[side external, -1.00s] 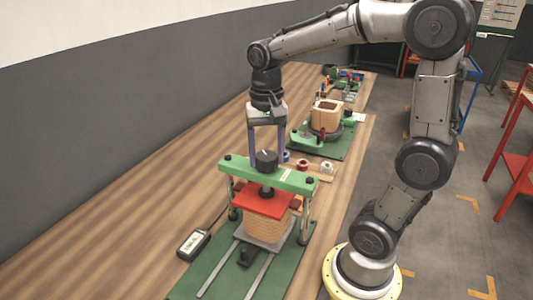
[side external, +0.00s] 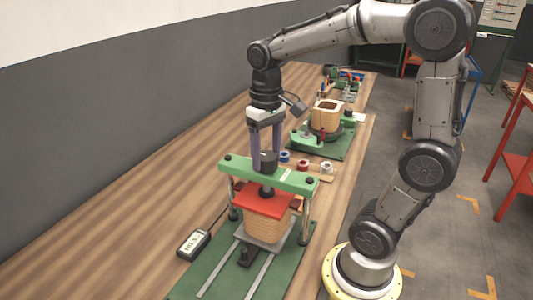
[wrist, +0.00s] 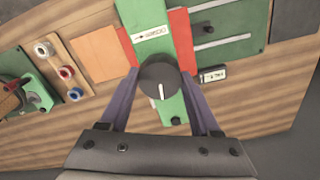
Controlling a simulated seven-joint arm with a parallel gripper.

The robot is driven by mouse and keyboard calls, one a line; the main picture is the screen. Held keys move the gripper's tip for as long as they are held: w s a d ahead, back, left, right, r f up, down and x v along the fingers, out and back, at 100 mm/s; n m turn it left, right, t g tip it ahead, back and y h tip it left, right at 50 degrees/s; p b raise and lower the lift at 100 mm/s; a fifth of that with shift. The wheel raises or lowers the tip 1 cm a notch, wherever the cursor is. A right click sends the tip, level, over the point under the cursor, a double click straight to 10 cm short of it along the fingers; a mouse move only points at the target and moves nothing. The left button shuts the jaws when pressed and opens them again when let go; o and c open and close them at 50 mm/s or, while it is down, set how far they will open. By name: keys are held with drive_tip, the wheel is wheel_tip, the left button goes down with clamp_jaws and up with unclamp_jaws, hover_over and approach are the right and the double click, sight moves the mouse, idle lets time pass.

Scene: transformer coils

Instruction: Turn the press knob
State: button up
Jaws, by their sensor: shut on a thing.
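The press has a green crossbeam (side external: 290,180) with a black knob (side external: 268,158) on top; the knob also shows in the wrist view (wrist: 160,88) with a white pointer line. My gripper (side external: 265,160) is upright over the press. Its two purple fingers are closed on the knob from opposite sides, seen in the wrist view (wrist: 160,97). Under the beam, a red press plate (side external: 264,203) sits on or just above a tan wound coil (side external: 268,228); I cannot tell if they touch. A label with an arrow (wrist: 148,33) lies on the beam.
A small meter (side external: 193,244) lies on the wooden bench (side external: 140,220) left of the press. Behind the press are several tape rolls (side external: 303,166) on a board and a second green station (side external: 345,147) with a coil. The bench's left side is clear.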

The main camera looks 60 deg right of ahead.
sight(266, 156)
drive_tip(key=shift+r, duration=0.1)
idle(0.3)
drive_tip(key=o, duration=1.4)
drive_tip(key=shift+r, duration=6.9)
drive_tip(key=shift+a, duration=0.1)
